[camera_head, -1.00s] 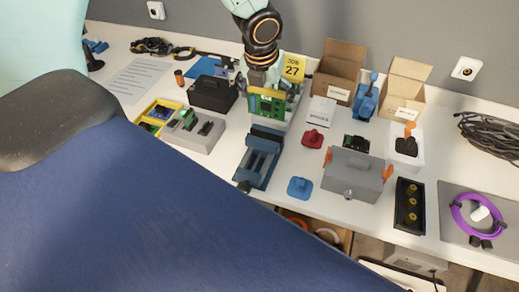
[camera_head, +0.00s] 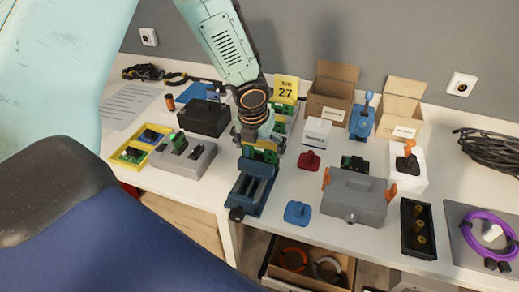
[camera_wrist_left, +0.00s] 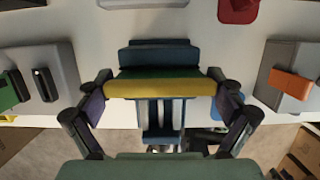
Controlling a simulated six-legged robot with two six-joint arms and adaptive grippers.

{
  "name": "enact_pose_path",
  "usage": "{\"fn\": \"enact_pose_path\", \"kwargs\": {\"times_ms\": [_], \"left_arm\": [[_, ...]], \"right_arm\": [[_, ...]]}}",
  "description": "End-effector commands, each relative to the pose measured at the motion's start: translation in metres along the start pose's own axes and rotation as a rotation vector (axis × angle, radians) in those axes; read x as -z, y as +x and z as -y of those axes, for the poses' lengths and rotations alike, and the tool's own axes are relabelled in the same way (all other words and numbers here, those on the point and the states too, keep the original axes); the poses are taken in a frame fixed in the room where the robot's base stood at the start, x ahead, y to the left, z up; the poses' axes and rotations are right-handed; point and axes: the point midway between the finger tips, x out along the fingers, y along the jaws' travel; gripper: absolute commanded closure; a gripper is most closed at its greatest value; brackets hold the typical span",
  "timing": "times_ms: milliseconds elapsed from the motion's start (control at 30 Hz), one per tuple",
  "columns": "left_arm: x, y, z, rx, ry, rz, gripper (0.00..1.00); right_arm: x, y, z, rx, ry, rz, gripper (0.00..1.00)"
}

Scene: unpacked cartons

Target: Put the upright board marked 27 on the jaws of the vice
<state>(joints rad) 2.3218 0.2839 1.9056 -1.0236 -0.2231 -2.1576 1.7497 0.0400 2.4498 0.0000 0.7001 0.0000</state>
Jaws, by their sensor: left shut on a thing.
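My left gripper (camera_head: 261,146) is shut on a green board (camera_head: 264,157) and holds it over the far end of the blue vice (camera_head: 253,186). In the left wrist view the board's yellow edge (camera_wrist_left: 160,88) spans between the two fingers, with the vice's blue jaw (camera_wrist_left: 158,54) just beyond it and its slide rails below. I cannot tell whether the board touches the jaws. No number can be read on it. A yellow card reading JOB 27 (camera_head: 285,88) stands behind, near more green parts (camera_head: 281,127). My right gripper is not in view.
A grey block with slots (camera_head: 184,158) and a black case (camera_head: 204,117) stand left of the vice. A red piece (camera_head: 309,161), a blue piece (camera_head: 297,213) and a grey box with orange clips (camera_head: 353,197) are on the right. An open drawer is below the table edge.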

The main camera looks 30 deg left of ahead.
Motion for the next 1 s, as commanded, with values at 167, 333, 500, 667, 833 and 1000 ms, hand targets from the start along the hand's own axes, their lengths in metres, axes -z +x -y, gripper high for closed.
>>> {"fn": "enact_pose_path", "kwargs": {"times_ms": [167, 333, 500, 667, 833, 1000], "left_arm": [[0.001, 0.000, 0.000, 0.000, 0.001, -0.001, 0.42], [0.002, 0.004, 0.000, 0.000, 0.002, -0.001, 0.06], [0.001, 0.004, 0.000, 0.000, 0.001, 0.000, 0.00], [0.001, 0.003, 0.000, 0.000, 0.001, 0.000, 0.00], [-0.001, -0.003, 0.000, 0.000, 0.000, 0.000, 0.00], [-0.002, -0.033, 0.001, 0.002, 0.000, 0.003, 0.00]], "right_arm": [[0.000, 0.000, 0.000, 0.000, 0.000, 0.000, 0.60], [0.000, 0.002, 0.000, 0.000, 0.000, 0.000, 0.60], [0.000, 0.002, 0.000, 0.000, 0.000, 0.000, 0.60], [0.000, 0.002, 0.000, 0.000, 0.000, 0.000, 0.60], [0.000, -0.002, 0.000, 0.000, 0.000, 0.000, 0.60], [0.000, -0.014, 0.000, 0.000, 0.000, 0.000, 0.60]]}}
